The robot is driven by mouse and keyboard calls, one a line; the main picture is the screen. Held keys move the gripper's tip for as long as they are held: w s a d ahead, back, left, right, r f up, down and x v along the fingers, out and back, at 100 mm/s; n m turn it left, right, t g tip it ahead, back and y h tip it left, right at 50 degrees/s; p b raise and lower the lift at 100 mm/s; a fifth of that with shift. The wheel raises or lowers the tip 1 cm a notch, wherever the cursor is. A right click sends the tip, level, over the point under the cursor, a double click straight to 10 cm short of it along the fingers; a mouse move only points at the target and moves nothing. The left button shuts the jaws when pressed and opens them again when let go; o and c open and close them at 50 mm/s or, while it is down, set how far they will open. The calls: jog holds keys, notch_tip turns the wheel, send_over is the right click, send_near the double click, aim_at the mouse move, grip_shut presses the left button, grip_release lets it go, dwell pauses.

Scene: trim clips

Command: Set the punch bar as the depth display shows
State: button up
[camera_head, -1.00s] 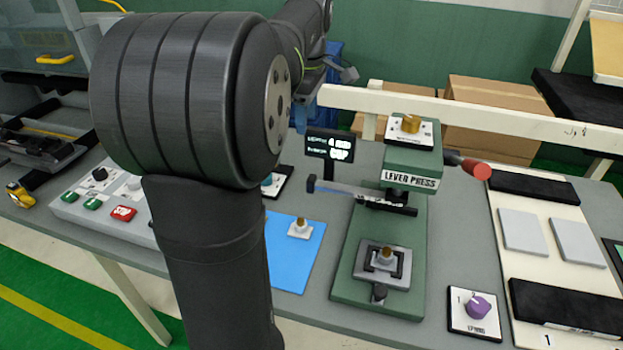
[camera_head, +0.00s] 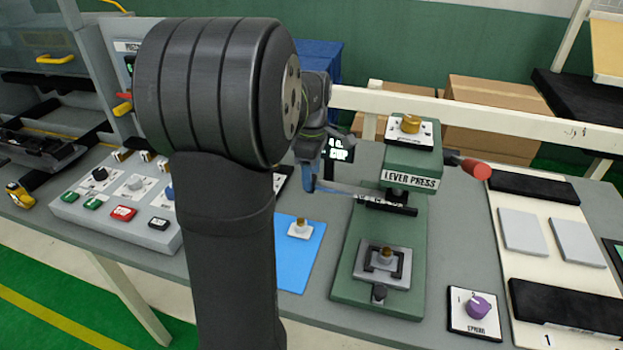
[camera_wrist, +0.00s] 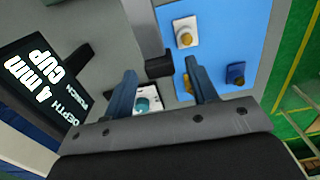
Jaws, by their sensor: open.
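The lever press (camera_head: 410,178) is green, with a punch bar (camera_head: 343,190) running across it and out to the left. In the wrist view the grey bar (camera_wrist: 148,35) ends in a black block (camera_wrist: 158,67). My gripper (camera_wrist: 162,82) is open, with blue fingers on either side of the area just below that block; I cannot tell whether they touch it. In the head view my gripper (camera_head: 311,176) is at the bar's left end, partly hidden by my wrist. The depth display (camera_wrist: 40,75) reads 4 mm and CUP; it is partly covered in the head view (camera_head: 338,152).
A blue mat (camera_head: 288,268) with small knobbed pieces lies left of the press. A teal-knobbed plate (camera_wrist: 148,99) shows between my fingers. A purple spring dial (camera_head: 478,307) is right of the press. The red-tipped lever (camera_head: 475,168) sticks out right. A button box (camera_head: 120,208) stands left.

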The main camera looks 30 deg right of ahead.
aim_at(327, 185)
jog(key=shift+f, duration=1.3)
grip_shut()
jog(key=shift+s+d, duration=1.45)
grip_release()
jog(key=shift+r, duration=0.1)
notch_tip(327, 185, up, 17)
jog(key=shift+r, duration=0.15)
